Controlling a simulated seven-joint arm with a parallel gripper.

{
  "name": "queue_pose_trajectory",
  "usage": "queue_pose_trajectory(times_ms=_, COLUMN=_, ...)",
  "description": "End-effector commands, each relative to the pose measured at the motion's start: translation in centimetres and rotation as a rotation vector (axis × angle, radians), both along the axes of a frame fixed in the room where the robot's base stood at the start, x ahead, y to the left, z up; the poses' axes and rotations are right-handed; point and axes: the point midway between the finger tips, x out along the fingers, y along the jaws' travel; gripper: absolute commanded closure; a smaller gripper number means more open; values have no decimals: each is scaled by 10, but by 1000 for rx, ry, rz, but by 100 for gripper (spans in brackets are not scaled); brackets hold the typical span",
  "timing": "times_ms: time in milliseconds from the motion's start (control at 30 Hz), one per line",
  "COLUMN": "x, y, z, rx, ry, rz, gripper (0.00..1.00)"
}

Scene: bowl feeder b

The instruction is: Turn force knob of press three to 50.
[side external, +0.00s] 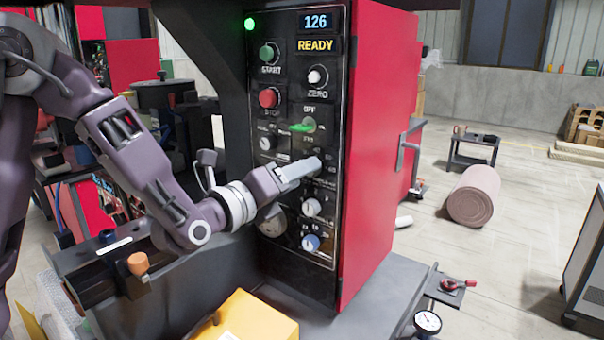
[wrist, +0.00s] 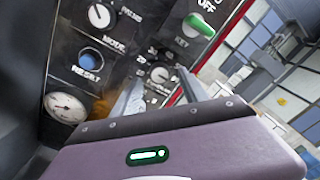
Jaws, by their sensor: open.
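The control panel (side external: 332,120) stands upright on the front of a red cabinet. My gripper (side external: 316,166) reaches its face below the green key switch (side external: 303,127). In the wrist view my gripper (wrist: 160,78) is open, with a finger on either side of a small light knob (wrist: 159,74) with a numbered dial. Its label is not readable, so I cannot confirm it is the force knob. Contact between fingers and knob cannot be told. In the side view this knob is hidden behind my gripper. The display (side external: 315,22) reads 126, with READY (side external: 315,46) below.
Close by are the mode knob (wrist: 102,16), blue reset button (wrist: 90,59), gauge (wrist: 66,106) and green key switch (wrist: 201,26). A white knob (side external: 312,207) and a blue knob (side external: 310,243) sit lower. A yellow box (side external: 250,318) lies in front.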

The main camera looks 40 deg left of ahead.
Motion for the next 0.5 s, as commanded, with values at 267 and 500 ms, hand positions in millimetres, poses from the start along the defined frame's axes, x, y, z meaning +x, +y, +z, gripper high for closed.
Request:
queue_pose_trajectory(times_ms=267, x=16, y=0, z=0, rx=2, ry=1, rz=1, gripper=48)
queue_pose_trajectory(times_ms=500, x=15, y=-1, z=0, rx=2, ry=1, rz=1, gripper=74)
